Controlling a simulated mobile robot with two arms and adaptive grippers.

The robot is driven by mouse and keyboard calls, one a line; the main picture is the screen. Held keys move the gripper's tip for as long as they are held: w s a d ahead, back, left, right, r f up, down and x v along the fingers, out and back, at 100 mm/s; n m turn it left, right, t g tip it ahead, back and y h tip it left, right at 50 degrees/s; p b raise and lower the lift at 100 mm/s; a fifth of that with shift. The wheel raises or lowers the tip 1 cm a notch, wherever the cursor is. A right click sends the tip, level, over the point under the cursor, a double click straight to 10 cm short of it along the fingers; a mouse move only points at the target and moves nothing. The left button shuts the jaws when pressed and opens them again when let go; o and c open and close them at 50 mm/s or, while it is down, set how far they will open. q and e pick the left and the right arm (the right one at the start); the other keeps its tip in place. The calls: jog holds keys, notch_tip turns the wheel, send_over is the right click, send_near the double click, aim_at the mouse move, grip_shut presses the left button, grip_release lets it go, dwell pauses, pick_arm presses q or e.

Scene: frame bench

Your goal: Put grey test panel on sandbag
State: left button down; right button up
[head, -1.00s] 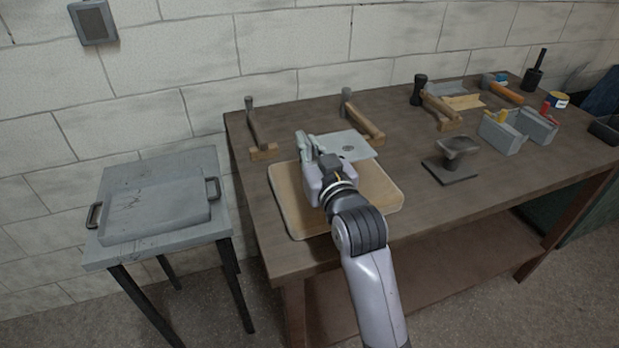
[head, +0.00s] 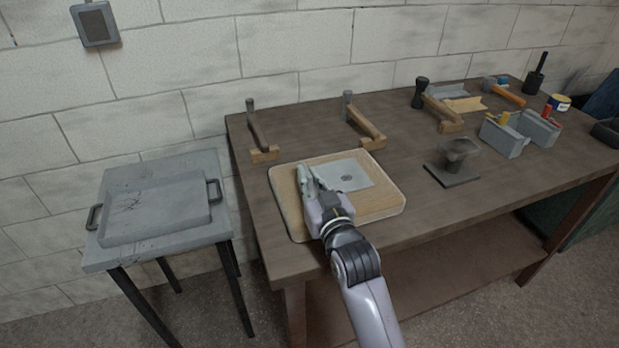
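The grey test panel (head: 352,177) is a thin light-grey sheet with a small dark mark in its middle. It lies over the sandbag, roughly flat; I cannot tell whether it touches along its whole underside. The sandbag (head: 377,205) is a flat tan pad with rounded corners at the left front of the bench. My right gripper (head: 312,180) is at the panel's left edge, above the sandbag, and appears shut on that edge; its fingers partly hide the contact. My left gripper is not in view.
Wooden-barred clamps (head: 262,152) (head: 366,130) stand behind the sandbag on the brown bench (head: 300,105). A dark stand (head: 452,172) is to the right, with grey boxes (head: 503,138) beyond. A grey tray (head: 155,212) sits on a separate small table at left.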

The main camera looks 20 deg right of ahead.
jog(key=o, duration=0.4)
jog(key=shift+o, duration=0.2)
jog(key=shift+r, duration=0.15)
jog(key=s+b, duration=0.1)
jog(key=s, duration=1.1)
jog(key=shift+d, duration=0.2)
